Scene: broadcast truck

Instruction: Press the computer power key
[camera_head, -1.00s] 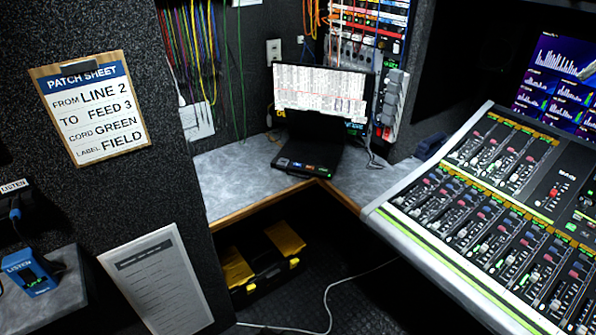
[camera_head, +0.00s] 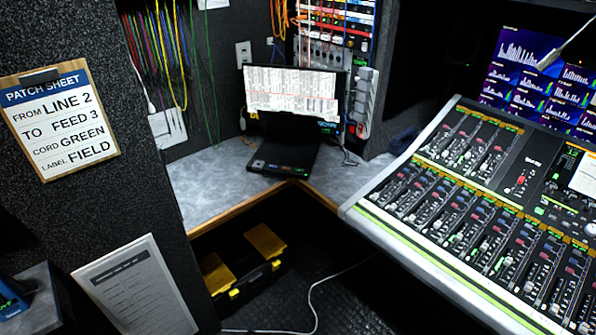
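A black laptop computer (camera_head: 287,155) sits open in the corner of the grey counter (camera_head: 203,188). Its screen (camera_head: 292,92) is lit and shows a white page of dense lines. The keyboard part is dark, and I cannot make out a power key on it. Small coloured marks show along its front edge. My gripper is not in view, so I cannot tell its state.
A mixing console (camera_head: 470,210) fills the right side, with lit monitors (camera_head: 540,80) behind it. A patch sheet clipboard (camera_head: 62,118) hangs on the left wall. A toolbox (camera_head: 240,282) and a white cable (camera_head: 316,308) lie on the floor below the counter. Coloured cords (camera_head: 165,60) hang behind.

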